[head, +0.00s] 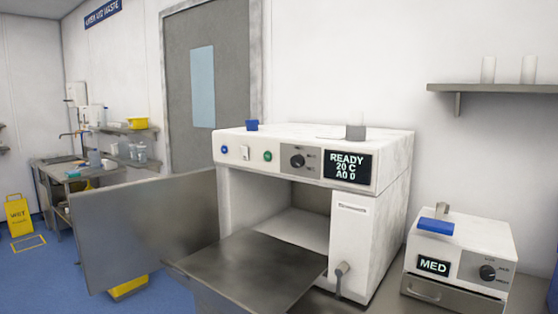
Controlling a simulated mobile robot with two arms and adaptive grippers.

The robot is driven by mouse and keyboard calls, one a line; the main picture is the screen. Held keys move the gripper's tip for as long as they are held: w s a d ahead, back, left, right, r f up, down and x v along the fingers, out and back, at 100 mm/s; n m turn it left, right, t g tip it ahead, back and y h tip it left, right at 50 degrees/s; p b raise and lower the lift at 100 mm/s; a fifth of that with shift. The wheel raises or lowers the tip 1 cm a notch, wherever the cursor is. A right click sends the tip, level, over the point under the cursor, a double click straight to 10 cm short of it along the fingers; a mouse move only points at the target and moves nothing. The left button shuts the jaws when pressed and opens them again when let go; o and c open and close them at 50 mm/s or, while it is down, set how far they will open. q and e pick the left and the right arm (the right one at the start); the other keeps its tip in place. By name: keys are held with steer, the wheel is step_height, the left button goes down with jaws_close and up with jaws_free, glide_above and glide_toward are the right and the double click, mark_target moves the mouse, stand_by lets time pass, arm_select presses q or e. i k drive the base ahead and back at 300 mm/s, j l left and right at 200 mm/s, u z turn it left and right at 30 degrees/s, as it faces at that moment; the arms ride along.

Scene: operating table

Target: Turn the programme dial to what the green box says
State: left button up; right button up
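A large white machine (395,165) stands on the counter, with a dark round dial (297,161) on its front panel. The marks around that dial are too small to read. Its display (347,167) reads READY, 20 C, A0 0. A smaller white machine (490,240) at the right has another dark dial (487,272), with marks also too small to read. Its display (433,265) reads MED in pale green letters. I see no green box, only a green button (268,156) on the large machine. Neither of my grippers is in view.
The large machine's front is open, with a flat grey metal panel (255,270) jutting out below. Another upright grey panel (150,225) stands at its left. A blue block (435,226) lies on the small machine. A wall shelf (500,88) holds two pale cylinders.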

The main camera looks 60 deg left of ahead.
mark_target(298, 160)
steer(key=u, duration=2.05)
steer(key=z, duration=2.25)
steer(key=k+j+u, duration=0.1)
steer(key=u, duration=0.25)
steer(key=j+u, duration=0.35)
steer(key=k+j+u, duration=0.1)
steer(key=u, duration=0.3)
